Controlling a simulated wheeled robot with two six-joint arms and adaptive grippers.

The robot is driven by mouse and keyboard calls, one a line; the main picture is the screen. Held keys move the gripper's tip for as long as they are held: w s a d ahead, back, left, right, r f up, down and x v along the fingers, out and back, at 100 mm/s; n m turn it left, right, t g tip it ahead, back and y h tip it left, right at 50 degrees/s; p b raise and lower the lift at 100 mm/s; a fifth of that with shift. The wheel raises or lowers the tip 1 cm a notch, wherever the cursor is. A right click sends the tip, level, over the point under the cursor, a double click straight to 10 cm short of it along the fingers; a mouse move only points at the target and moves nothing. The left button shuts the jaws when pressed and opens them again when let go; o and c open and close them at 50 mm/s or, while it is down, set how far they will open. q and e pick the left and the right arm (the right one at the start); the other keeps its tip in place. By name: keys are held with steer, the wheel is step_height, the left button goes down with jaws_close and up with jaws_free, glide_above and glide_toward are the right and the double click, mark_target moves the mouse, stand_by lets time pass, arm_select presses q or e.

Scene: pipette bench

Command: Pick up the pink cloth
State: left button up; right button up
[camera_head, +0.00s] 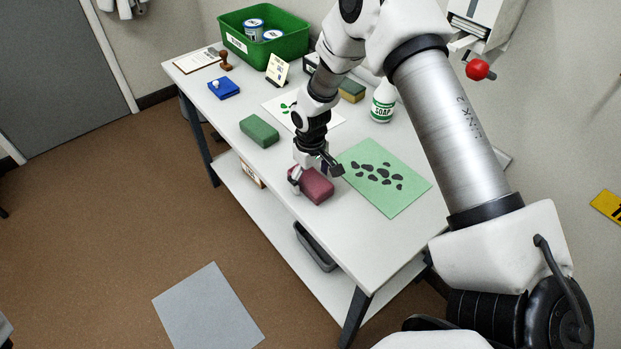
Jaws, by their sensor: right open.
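The pink cloth (314,189) is a folded, dark pink block lying on the white table near its front edge. My right gripper (317,174) is open just above and behind the cloth, with one finger by its left end and the other by its far right side. Whether the fingers touch the cloth cannot be told. My left gripper is not in view.
A green sheet with dark spots (405,192) lies right of the cloth. A green block (259,131) lies to the left. A soap bottle (382,103), a yellow-green sponge (352,91) and a green bin (290,46) stand farther back. The front right tabletop is clear.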

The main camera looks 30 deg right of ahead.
mark_target(311, 180)
steer(key=shift+s+a+r, duration=0.2)
steer(key=shift+s+r, duration=0.05)
steer(key=c, duration=1.2)
steer(key=shift+w+r, duration=0.2)
steer(key=shift+r, duration=0.1)
steer(key=r, duration=0.1)
steer(key=s+r+b, duration=0.1)
steer(key=shift+a+r, duration=0.15)
steer(key=shift+r, duration=0.2)
steer(key=s+a+b, duration=0.1)
steer(key=s+a, duration=0.1)
steer(key=s, duration=0.2)
steer(key=s+a+r+b, duration=0.1)
steer(key=s+a, duration=0.1)
steer(key=s, duration=0.3)
steer(key=s+a+b, duration=0.1)
steer(key=s+a, duration=0.1)
steer(key=s, duration=0.2)
steer(key=shift+s+a+r, duration=0.25)
steer(key=shift+s, duration=0.05)
